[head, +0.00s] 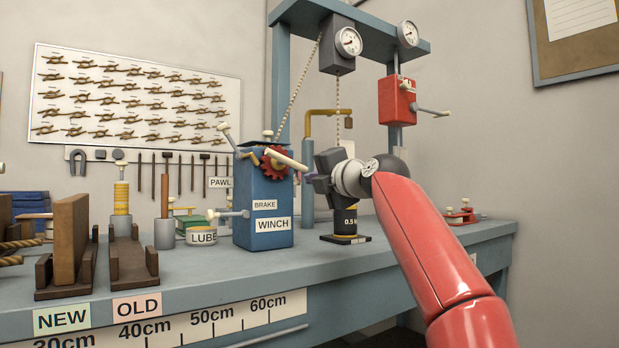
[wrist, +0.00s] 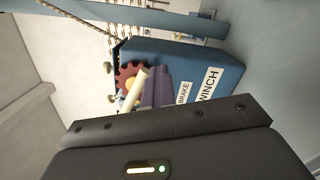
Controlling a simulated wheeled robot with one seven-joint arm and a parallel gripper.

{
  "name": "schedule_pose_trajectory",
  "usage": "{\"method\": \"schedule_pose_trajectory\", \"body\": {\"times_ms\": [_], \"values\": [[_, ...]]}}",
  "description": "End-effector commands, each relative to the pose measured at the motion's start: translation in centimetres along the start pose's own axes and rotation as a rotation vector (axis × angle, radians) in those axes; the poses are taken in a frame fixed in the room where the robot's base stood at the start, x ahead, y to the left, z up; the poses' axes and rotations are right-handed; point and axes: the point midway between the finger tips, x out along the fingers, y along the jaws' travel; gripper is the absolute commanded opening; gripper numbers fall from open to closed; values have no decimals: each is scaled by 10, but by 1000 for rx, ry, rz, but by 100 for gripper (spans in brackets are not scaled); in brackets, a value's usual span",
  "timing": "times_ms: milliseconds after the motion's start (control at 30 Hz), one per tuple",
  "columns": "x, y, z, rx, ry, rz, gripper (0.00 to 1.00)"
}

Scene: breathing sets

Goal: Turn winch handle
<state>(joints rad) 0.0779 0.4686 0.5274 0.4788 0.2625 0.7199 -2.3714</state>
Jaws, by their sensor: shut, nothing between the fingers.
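The blue winch box (head: 263,205) stands on the bench, labelled BRAKE and WINCH. A red toothed gear (head: 272,164) is on its upper side, with a cream handle (head: 288,159) sticking out to the right. My gripper (head: 312,180) is just right of the winch, at about the handle's height, shut and empty. In the wrist view the winch box (wrist: 190,65) lies sideways, with the gear (wrist: 128,75) and the cream handle (wrist: 134,92) beside my purple fingers (wrist: 156,90). I cannot tell whether the fingers touch the handle.
A dark weight (head: 345,222) stands behind my gripper. A LUBE tin (head: 201,236) and wooden holders (head: 130,262) are left of the winch. A blue frame (head: 370,38) with gauges and a red box (head: 397,100) rises behind. The bench front (head: 350,275) is clear.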

Motion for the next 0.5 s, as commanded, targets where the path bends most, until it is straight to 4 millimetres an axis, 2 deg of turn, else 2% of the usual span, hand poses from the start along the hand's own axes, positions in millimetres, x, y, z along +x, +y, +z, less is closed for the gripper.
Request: {"method": "schedule_pose_trajectory", "body": {"times_ms": [500], "values": [[0,10,3,2,5,11,0]]}}
